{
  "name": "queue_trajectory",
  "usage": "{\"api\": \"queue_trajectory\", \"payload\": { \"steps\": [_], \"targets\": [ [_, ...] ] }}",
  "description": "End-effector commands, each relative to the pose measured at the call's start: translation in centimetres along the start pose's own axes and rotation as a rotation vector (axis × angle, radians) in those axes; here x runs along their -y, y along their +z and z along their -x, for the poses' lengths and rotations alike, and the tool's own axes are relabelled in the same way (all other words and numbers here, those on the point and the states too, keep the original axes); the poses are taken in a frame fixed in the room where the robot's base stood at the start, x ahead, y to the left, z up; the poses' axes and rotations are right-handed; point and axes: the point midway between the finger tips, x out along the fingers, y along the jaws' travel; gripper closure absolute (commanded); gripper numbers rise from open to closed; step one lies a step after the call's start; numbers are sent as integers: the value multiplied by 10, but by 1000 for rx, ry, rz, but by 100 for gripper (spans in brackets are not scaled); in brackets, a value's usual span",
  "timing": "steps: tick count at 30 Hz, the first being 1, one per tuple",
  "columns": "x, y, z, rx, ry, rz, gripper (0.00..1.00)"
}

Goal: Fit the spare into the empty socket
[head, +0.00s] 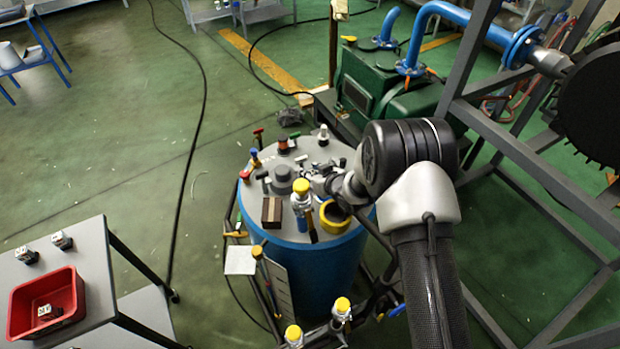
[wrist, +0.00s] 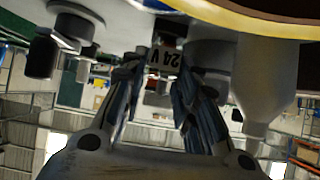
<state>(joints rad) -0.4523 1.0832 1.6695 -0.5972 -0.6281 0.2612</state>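My gripper (wrist: 160,75) is low over the lid of the blue drum (head: 315,265), reaching in from the right in the head view. In the wrist view its fingers are apart, with a small block (wrist: 165,58) between the tips. Similar small blocks sit on the side table (head: 62,241) and in the red bin (head: 74,291). I cannot make out an empty socket.
The lid is crowded with valves and fittings, including a yellow-rimmed port (head: 336,224), a brown block (head: 272,212) and a yellow-capped valve (head: 301,188). A green pump (head: 375,95) and a grey frame (head: 530,160) stand behind and right. Floor at left is open, crossed by a black cable.

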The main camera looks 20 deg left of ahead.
Motion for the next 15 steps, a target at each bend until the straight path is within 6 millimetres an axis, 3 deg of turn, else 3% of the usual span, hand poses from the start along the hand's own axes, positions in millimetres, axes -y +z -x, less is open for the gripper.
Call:
{"api": "queue_trajectory", "payload": {
  "steps": [11, 15],
  "targets": [
    [0, 0, 0, 0, 0, 0, 100],
    [0, 0, 0, 0, 0, 0, 100]
  ]
}}
